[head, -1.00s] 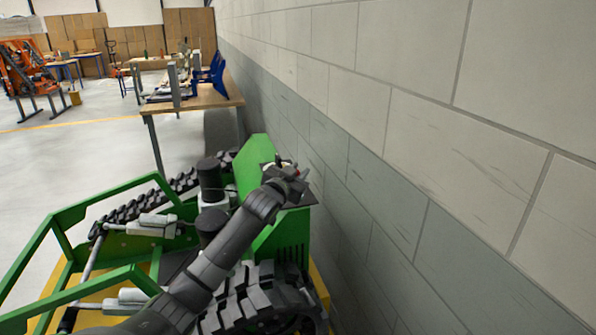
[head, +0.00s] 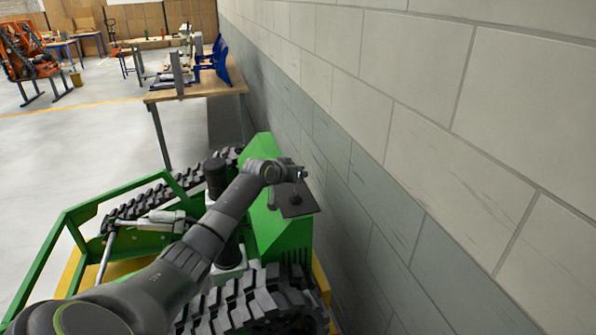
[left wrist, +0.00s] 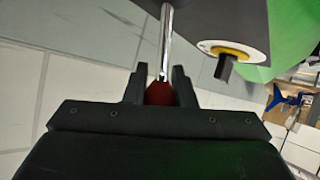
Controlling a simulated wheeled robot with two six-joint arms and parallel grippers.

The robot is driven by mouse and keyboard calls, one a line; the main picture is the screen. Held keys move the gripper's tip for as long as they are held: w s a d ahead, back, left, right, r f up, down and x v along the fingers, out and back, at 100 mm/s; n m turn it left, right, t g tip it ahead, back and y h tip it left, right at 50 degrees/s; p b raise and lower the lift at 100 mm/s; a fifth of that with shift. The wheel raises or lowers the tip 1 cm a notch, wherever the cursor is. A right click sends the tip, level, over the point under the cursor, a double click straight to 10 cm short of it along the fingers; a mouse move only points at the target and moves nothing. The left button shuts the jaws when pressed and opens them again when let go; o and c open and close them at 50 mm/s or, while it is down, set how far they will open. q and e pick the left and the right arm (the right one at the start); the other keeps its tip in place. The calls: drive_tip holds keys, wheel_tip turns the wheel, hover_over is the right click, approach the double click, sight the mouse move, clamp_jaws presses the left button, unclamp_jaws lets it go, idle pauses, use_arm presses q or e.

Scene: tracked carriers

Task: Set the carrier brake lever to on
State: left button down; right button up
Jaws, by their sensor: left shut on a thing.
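The brake lever (left wrist: 166,40) is a thin silver rod with a red knob (left wrist: 160,93) at its end, seen in the left wrist view. My left gripper (left wrist: 159,88) is shut on the red knob, with one dark finger on each side of it. In the head view my left gripper (head: 298,174) is small, above the far edge of the dark control panel (head: 292,212); the lever is hidden there. The panel sits on the green carrier (head: 282,235). I cannot read any on or off marking. My right gripper is not in view.
A black rotary knob on a white and yellow disc (left wrist: 228,50) sits beside the lever. A block wall (head: 420,150) runs close along the right. The carrier's black track (head: 250,300) lies below my arm. A wooden table (head: 200,92) stands beyond.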

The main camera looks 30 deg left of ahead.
use_arm(q)
drive_tip(key=shift+w+a+f+n+g+h, duration=0.25)
drive_tip(key=shift+w+a+n+g+h, duration=0.15)
drive_tip(key=shift+g, duration=0.1)
idle(0.3)
drive_tip(key=c, duration=1.2)
unclamp_jaws()
drive_tip(key=shift+f, duration=0.1)
drive_tip(key=shift+s, duration=0.15)
drive_tip(key=b+v, duration=0.4)
drive_tip(key=v, duration=1.3)
drive_tip(key=shift+r, duration=0.2)
